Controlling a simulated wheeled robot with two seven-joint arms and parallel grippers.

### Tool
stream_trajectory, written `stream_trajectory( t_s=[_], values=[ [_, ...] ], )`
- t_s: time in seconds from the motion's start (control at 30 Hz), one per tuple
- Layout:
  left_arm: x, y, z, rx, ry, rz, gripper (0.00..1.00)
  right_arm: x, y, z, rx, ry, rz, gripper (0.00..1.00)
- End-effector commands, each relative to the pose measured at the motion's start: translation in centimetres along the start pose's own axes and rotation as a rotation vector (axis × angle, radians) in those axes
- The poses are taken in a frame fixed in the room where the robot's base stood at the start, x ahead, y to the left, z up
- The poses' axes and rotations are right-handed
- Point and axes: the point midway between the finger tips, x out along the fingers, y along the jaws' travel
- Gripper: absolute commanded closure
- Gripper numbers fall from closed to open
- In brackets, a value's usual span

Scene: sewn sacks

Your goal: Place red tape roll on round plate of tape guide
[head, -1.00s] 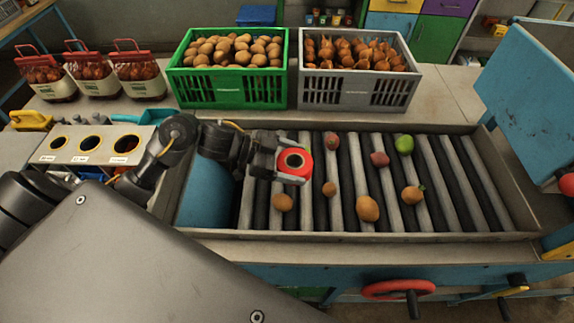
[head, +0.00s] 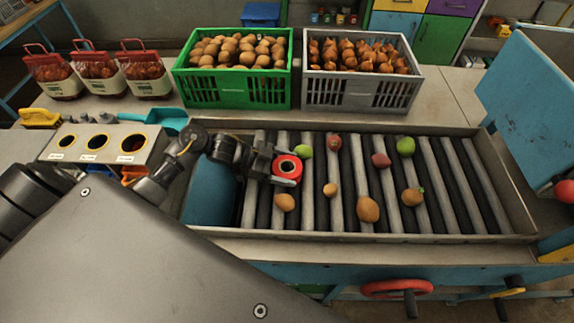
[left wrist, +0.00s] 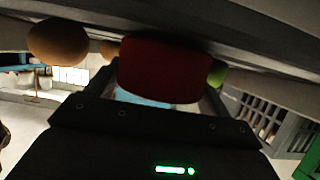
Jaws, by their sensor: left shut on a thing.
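The red tape roll (head: 288,168) has a white core ring and a dark hole. My left gripper (head: 284,170) is shut on it and holds it over the left part of the roller bed. In the left wrist view the red tape roll (left wrist: 160,68) shows dark red between the fingers. I cannot make out a tape guide with a round plate in these frames. My right gripper is not in view.
Potatoes, onions and green fruit lie on the roller bed (head: 466,190), such as a potato (head: 368,208) to the roll's right. A green crate (head: 231,90) and a grey crate (head: 360,93) stand behind. A three-hole bin (head: 104,144) is at left.

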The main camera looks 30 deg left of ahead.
Motion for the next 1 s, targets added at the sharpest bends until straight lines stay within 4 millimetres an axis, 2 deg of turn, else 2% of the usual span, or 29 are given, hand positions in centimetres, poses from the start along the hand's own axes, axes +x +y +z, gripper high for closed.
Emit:
stream_trajectory(
  t_s=[0.3,0.33,0.4,0.77,0.87,1.0],
  values=[
    [0.2,0.0,0.4,0.000,0.000,0.000,0.43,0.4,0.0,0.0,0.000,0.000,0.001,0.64],
    [0.1,0.0,0.3,0.000,0.000,0.000,0.15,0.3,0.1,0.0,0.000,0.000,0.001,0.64],
    [0.1,0.0,0.3,0.000,0.000,0.000,0.10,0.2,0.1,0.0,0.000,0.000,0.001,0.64],
    [-0.5,0.0,0.2,0.001,-0.002,-0.001,0.10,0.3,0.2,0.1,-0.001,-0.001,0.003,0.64],
    [-2.0,0.0,0.4,0.002,-0.005,-0.001,0.10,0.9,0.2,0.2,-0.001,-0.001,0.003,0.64],
    [-5.0,0.0,0.5,0.003,-0.006,-0.001,0.10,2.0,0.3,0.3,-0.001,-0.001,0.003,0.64]
  ],
)
